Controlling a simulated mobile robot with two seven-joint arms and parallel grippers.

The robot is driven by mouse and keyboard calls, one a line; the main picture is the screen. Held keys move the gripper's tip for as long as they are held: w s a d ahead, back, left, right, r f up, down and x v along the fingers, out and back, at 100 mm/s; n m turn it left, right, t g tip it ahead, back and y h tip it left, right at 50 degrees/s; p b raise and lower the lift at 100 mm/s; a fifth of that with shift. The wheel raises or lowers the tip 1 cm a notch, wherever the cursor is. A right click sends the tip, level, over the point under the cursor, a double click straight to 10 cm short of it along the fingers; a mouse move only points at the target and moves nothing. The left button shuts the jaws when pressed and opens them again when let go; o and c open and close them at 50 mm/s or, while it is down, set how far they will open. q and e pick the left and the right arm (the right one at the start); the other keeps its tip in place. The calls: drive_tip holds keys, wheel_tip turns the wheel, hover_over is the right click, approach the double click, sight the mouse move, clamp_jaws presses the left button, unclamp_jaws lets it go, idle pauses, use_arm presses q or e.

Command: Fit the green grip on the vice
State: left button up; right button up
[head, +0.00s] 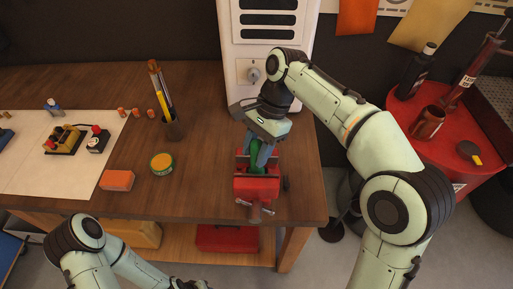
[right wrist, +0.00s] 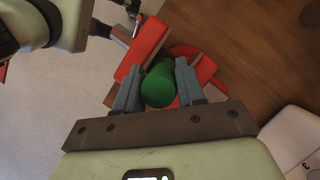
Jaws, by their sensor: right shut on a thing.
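The red vice (head: 257,188) stands at the right end of the wooden bench in the head view. Its red parts also show behind the fingers in the right wrist view (right wrist: 142,50). The green grip (right wrist: 158,86) is a round green cylinder between the two grey fingers of my right gripper (right wrist: 159,84). In the head view my right gripper (head: 262,152) points down at the vice's far side, shut on the green grip (head: 254,148). The grip overlaps the vice in both views; I cannot tell whether it touches it. My left gripper is out of view.
A white cabinet (head: 268,60) stands close behind the vice. A pen cup (head: 173,130), a yellow-green tin (head: 162,163) and an orange block (head: 117,180) are on the bench to the left. A red round table (head: 447,150) with bottles is at the right.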

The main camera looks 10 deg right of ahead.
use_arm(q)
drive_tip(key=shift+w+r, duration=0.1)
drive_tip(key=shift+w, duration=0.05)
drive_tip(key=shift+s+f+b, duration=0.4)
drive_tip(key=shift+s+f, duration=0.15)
use_arm(e)
drive_tip(key=shift+f, duration=1.05)
drive_tip(key=o, duration=1.6)
drive_tip(key=shift+c, duration=0.2)
